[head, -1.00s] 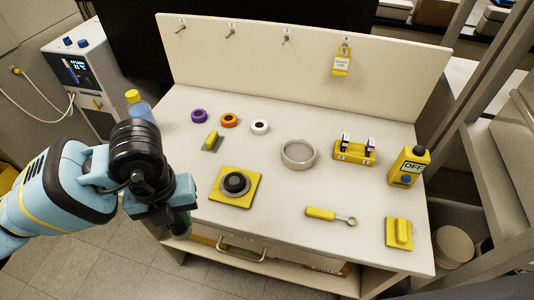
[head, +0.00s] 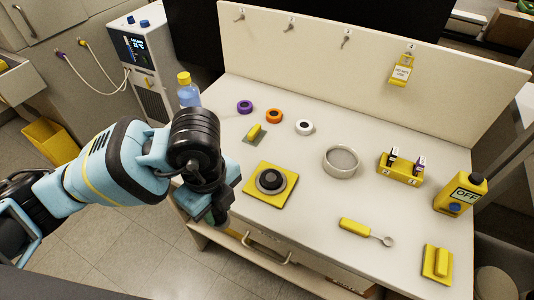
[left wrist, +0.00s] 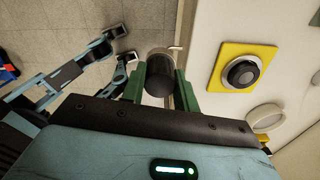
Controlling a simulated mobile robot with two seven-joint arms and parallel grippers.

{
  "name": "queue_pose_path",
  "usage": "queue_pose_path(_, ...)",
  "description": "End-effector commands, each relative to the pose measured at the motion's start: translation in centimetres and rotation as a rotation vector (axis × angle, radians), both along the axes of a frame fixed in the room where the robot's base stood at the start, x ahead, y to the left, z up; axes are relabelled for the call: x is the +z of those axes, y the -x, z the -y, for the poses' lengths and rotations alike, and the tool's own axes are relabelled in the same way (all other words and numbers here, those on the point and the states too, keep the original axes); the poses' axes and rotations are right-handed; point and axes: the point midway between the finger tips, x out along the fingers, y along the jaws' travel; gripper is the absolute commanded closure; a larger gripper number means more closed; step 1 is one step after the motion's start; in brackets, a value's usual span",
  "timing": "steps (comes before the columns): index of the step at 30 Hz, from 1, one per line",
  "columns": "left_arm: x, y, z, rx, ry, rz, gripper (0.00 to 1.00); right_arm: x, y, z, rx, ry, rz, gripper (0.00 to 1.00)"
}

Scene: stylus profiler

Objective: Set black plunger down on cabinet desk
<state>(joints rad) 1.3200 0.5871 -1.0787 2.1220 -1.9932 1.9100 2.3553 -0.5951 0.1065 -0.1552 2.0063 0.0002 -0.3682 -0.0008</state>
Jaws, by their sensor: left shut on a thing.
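My left gripper (head: 214,212) is at the left front edge of the cabinet desk (head: 310,205), its fingertips mostly hidden in the head view. In the left wrist view its green fingers (left wrist: 161,84) are shut on the black plunger (left wrist: 158,76), a dark cylinder with a greyish end. There the plunger appears beside the desk's edge, against the floor; its height relative to the desktop is unclear. My right gripper is in neither view.
A yellow plate with a round black knob (head: 270,181) lies close to the gripper.

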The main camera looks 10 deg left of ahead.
Motion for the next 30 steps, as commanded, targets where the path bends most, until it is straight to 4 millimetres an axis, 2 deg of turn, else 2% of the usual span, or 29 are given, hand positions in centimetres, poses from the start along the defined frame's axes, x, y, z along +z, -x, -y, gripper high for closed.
queue_pose_path(5, -0.1, -1.8, -0.3, 0.004, -0.002, 0.001, 1.0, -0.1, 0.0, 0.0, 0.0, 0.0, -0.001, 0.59)
queue_pose_path(21, -1.2, -12.6, -2.0, 0.003, 0.001, 0.001, 1.0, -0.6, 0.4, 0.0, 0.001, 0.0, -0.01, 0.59)
queue_pose_path(25, -1.3, -14.2, -2.3, 0.0, 0.001, 0.001, 1.0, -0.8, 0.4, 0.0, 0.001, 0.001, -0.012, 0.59)
queue_pose_path(30, -1.4, -15.0, -2.5, -0.001, 0.0, 0.0, 1.0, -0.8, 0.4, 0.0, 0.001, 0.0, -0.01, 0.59)
